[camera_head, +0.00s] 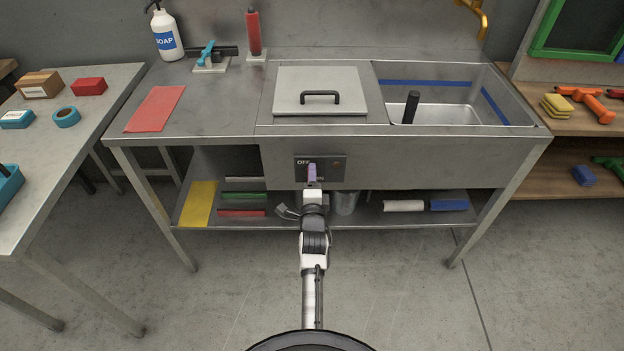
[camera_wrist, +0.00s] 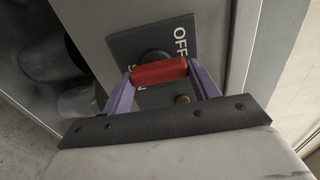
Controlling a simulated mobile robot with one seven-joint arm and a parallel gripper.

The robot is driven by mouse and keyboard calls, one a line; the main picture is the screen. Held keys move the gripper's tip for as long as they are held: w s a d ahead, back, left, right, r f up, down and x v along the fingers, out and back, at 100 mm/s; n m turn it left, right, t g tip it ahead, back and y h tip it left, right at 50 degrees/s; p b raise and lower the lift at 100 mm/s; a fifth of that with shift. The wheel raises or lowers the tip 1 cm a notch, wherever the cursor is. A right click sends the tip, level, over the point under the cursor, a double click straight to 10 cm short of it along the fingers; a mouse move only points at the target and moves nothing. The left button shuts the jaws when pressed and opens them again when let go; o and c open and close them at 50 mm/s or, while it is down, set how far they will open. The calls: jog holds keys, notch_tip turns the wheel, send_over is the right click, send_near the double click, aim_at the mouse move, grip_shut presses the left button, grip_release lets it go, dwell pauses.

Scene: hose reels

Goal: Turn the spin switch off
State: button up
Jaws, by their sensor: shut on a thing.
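The spin switch is on a dark panel (camera_head: 330,163) on the front of the grey sink bench. The panel (camera_wrist: 122,45) also shows in the wrist view, with a white OFF label (camera_wrist: 180,42); other lettering is partly hidden by the handle. The switch's red handle (camera_wrist: 158,72) lies between the purple fingers of my gripper (camera_wrist: 160,80), which is shut on it. In the head view my gripper (camera_head: 312,172) reaches the panel and hides the handle. I cannot tell exactly which position the switch is in.
A lidded basin (camera_head: 320,78) and an open sink (camera_head: 450,115) are in the bench top above. The lower shelf (camera_head: 360,218) holds a grey bucket (camera_head: 345,203) and several coloured items. A side table (camera_head: 95,100) stands at left. The floor in front is clear.

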jog(key=shift+r, duration=0.15)
jog(key=o, duration=1)
jog(key=shift+f, duration=0.2)
